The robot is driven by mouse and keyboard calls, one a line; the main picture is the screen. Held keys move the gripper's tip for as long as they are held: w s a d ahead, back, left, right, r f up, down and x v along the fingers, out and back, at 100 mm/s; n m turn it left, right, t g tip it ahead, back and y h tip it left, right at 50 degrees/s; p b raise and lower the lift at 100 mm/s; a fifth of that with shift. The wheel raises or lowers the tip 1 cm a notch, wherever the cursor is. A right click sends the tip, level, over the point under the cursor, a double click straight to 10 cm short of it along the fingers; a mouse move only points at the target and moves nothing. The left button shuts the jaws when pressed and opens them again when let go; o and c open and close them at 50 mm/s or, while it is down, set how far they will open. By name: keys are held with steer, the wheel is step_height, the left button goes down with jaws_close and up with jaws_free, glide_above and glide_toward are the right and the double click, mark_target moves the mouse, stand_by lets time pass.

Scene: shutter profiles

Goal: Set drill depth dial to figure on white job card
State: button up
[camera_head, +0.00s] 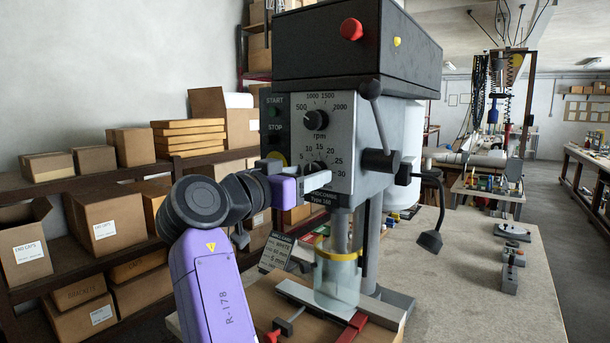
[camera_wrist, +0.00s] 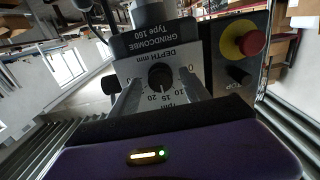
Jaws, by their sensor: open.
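The drill depth dial (camera_head: 319,167) is a black knob on the drill's grey front panel, with figures from 5 to 30 around it. In the wrist view the dial (camera_wrist: 161,76) shows upside down, between the two pale fingers. I cannot read its pointer surely. My gripper (camera_wrist: 162,92) is open, its fingers on either side of the dial; contact cannot be told. In the head view my gripper (camera_head: 312,178) partly covers the dial's lower left. A dark card (camera_head: 275,254) with pale print stands behind my arm, partly hidden; "WHITE" and "6 mm" seem readable. No plainly white job card shows.
The rpm dial (camera_head: 316,120) sits just above. A red stop button (camera_wrist: 250,42) on yellow is beside the panel's dials. The feed lever (camera_head: 374,110) and a lamp (camera_head: 430,240) stick out right. A clear guard (camera_head: 337,275) hangs below. Boxes fill shelves at left.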

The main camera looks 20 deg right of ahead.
jaws_close()
steer(key=shift+n, duration=0.3)
steer(key=n+p, duration=0.1)
steer(key=n, duration=0.1)
steer(key=n+p, duration=0.2)
steer(key=n, duration=0.1)
steer(key=shift+r+n, duration=0.2)
steer(key=shift+n, duration=0.1)
steer(key=n+p, duration=0.2)
steer(key=n, duration=0.1)
steer(key=shift+s+p, duration=0.1)
steer(key=shift+p, duration=0.2)
steer(key=shift+n+p, duration=0.75)
steer(key=shift+n, duration=0.45)
steer(key=shift+f, duration=0.1)
jaws_free()
